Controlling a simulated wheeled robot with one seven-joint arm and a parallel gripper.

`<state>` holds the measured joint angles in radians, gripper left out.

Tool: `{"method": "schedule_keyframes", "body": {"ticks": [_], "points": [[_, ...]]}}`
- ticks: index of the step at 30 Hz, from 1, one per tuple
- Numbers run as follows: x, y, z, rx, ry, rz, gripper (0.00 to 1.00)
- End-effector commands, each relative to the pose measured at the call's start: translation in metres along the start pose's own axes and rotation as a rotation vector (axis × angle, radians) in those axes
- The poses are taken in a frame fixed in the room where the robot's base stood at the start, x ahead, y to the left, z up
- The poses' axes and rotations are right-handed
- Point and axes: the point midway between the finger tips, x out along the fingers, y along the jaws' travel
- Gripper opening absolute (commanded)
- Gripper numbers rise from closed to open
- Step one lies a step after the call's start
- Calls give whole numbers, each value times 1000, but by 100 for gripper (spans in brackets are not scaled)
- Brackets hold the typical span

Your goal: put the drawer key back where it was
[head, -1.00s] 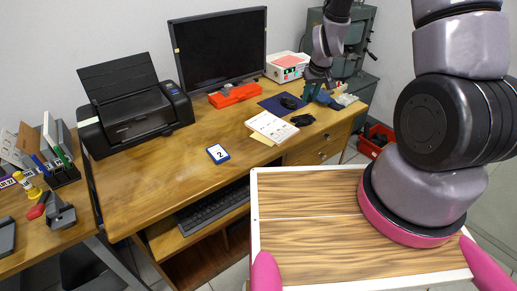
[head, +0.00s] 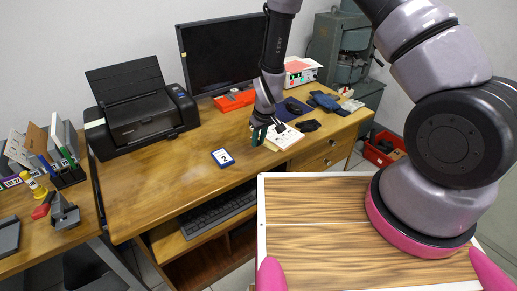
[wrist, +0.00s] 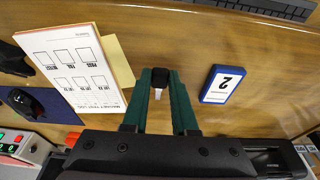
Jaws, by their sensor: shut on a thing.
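The drawer key (wrist: 160,78), with a black head and a short pale metal part, is between the two green fingertips of my gripper (wrist: 160,84) in the wrist view. My gripper (head: 262,134) is shut on it, over the desk between the notepad and the blue-edged card marked 2. I cannot make the key out in the head view. The desk drawers (head: 327,158) are at the right front of the desk and look shut.
The printed notepad (wrist: 75,70) lies beside my gripper, with a yellow sheet under it. The card marked 2 (head: 222,157) lies on its other side. A black mouse (head: 293,108) rests on a blue mat. The printer (head: 140,115) stands at the left. The desk's middle is clear.

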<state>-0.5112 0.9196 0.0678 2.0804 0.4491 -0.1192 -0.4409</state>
Motion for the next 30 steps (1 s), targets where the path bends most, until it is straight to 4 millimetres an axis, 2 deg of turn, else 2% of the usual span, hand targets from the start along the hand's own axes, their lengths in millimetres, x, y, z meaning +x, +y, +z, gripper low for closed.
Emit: {"method": "schedule_keyframes", "body": {"ticks": [8, 30], "points": [[36, 0, 10, 1, -2, -1, 0], [49, 0, 12, 2, 0, 0, 0]]}}
